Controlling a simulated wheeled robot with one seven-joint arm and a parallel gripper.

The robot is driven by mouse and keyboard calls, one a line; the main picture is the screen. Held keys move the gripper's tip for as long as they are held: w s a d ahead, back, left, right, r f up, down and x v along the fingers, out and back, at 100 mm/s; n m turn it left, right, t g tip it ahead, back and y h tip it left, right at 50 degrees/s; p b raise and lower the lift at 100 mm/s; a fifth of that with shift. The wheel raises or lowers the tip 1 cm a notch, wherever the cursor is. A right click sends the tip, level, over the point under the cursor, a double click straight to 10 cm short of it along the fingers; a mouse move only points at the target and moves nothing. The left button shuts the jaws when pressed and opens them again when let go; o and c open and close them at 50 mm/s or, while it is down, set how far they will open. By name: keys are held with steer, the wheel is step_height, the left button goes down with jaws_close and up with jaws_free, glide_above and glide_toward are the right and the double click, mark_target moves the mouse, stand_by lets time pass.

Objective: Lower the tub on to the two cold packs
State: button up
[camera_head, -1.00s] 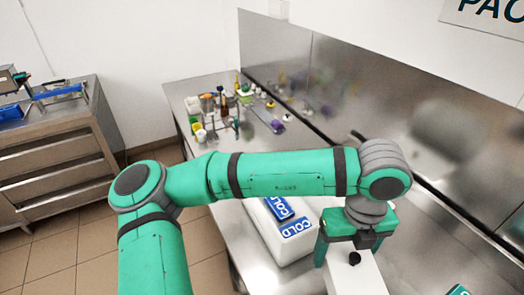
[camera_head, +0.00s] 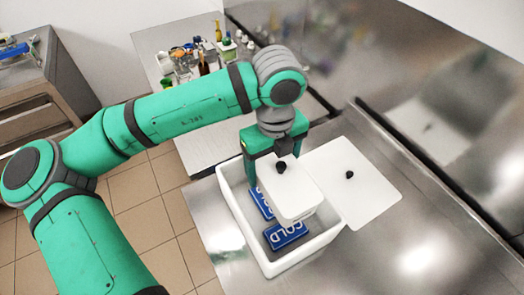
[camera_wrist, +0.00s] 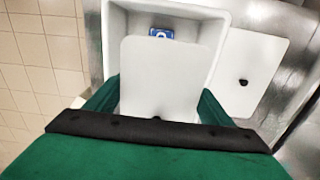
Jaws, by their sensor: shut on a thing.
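My gripper (camera_head: 264,158) is shut on a white tub (camera_head: 290,191) with a dark knob on its lid. The tub is over the open white box (camera_head: 229,203), toward its right side, and hides part of the inside. Two blue cold packs lie in the box: the near cold pack (camera_head: 286,236), lettered COLD, and the far cold pack (camera_head: 262,202), partly covered by the tub. In the wrist view the tub (camera_wrist: 170,75) is between my fingers, and a bit of one cold pack (camera_wrist: 161,33) shows past it. I cannot tell the gap between tub and packs.
A flat white lid (camera_head: 365,190) with a dark knob lies on the steel bench right of the box. Several bottles and small containers (camera_head: 190,62) stand on the far bench. Bare steel (camera_head: 410,255) is at the near right. The steel back wall runs along the right.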

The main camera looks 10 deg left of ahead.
steer(key=shift+w+f, duration=0.25)
steer(key=shift+w, duration=0.25)
steer(key=shift+s+a+f, duration=0.15)
steer(key=shift+s+f, duration=0.1)
steer(key=shift+f, duration=0.4)
steer(key=shift+s+a+f, duration=0.1)
steer(key=shift+s+f, duration=0.15)
steer(key=shift+f, duration=0.35)
steer(key=shift+w+d+f, duration=0.1)
steer(key=shift+w+f, duration=0.05)
steer(key=shift+f, duration=5)
steer(key=shift+f, duration=0.55)
steer(key=o, duration=1.7)
steer(key=shift+o, duration=0.3)
steer(key=shift+f, duration=0.1)
